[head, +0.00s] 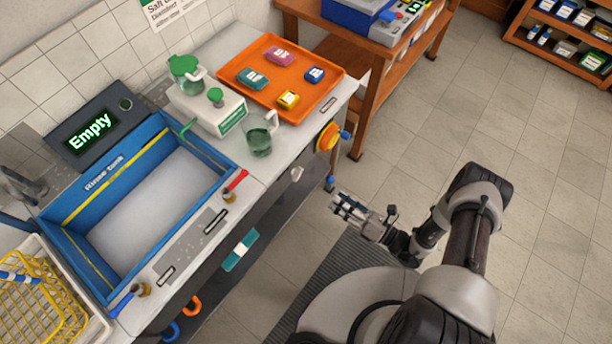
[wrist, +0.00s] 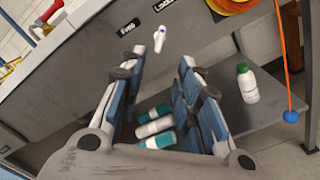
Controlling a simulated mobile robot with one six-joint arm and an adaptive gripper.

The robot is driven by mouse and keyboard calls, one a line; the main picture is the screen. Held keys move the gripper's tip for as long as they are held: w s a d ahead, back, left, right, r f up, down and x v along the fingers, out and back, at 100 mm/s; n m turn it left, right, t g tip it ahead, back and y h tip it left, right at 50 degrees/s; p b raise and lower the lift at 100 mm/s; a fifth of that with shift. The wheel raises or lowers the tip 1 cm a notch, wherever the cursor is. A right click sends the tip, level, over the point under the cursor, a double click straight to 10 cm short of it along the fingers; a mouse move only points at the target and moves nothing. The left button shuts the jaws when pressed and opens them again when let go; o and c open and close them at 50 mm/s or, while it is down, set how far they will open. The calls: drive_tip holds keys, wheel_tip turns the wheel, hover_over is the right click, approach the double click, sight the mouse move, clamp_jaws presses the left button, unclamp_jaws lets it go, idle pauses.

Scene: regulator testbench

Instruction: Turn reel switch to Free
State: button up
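The reel switch (wrist: 159,39) is a small white lever on the grey bench front in the wrist view, upright in the picture. Two dark labels sit by it: one to its left (wrist: 127,27), too small to read surely, and one above (wrist: 163,7) that seems to read Lock. In the head view the switch (head: 296,174) is a small white piece on the bench front. The orange and yellow reel (head: 328,137) is mounted to its right. My gripper (head: 345,208) is open and empty, off the bench front; in the wrist view its fingers (wrist: 163,80) are apart, below the switch and not touching it.
A blue ball (wrist: 290,116) hangs on an orange cord at right. A red-handled valve (head: 235,183) is on the bench top. The floor around my gripper is clear.

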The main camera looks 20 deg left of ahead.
sight(297, 174)
drive_tip(key=b+x, duration=0.1)
drive_tip(key=x, duration=1.3)
drive_tip(key=shift+a+b, duration=0.3)
drive_tip(key=shift+b, duration=0.05)
drive_tip(key=shift+w, duration=0.1)
drive_tip(key=shift+c, duration=0.2)
clamp_jaws()
